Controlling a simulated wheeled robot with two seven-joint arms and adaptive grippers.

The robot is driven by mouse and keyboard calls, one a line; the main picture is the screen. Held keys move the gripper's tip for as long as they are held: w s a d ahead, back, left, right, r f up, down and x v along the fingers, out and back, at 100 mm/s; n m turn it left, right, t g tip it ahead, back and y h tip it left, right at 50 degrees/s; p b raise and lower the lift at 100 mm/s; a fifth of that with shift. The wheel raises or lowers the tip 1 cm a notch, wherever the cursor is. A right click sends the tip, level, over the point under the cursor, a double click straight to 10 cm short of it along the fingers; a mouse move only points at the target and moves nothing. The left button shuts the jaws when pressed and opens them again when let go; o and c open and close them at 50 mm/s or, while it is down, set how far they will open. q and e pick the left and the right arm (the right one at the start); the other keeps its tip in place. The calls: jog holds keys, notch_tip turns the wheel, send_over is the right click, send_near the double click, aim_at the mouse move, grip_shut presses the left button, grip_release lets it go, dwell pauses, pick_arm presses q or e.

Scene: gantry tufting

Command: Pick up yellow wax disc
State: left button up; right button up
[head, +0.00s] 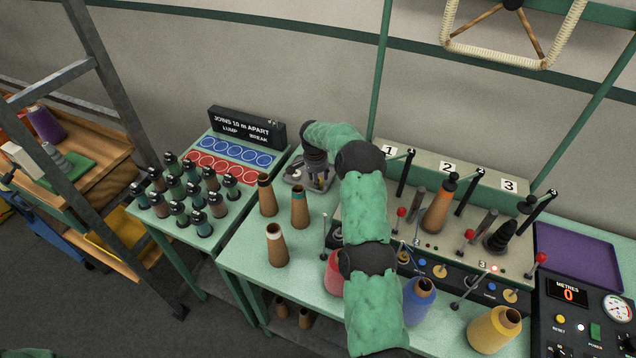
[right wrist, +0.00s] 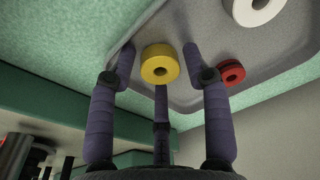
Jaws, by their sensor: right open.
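The yellow wax disc (right wrist: 160,64) has a dark centre hole and sits in a shallow grey tray (right wrist: 187,98). In the right wrist view the fingers of my right gripper (right wrist: 160,57) are open on both sides of the disc, with a gap to each side; a third finger shows below it. I cannot tell how far the fingertips are above the tray. In the head view my right gripper (head: 312,180) is low over the tray at the back of the green table, and the disc is hidden there. My left gripper is out of view.
A red disc (right wrist: 231,72) lies close beside the right finger, and a white disc (right wrist: 256,10) is farther off in the tray. Brown cones (head: 299,207) stand in front of the tray. The black sign (head: 246,128) and numbered machine (head: 450,190) flank the arm.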

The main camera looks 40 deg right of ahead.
jog(key=c, duration=0.6)
jog(key=shift+r, duration=0.15)
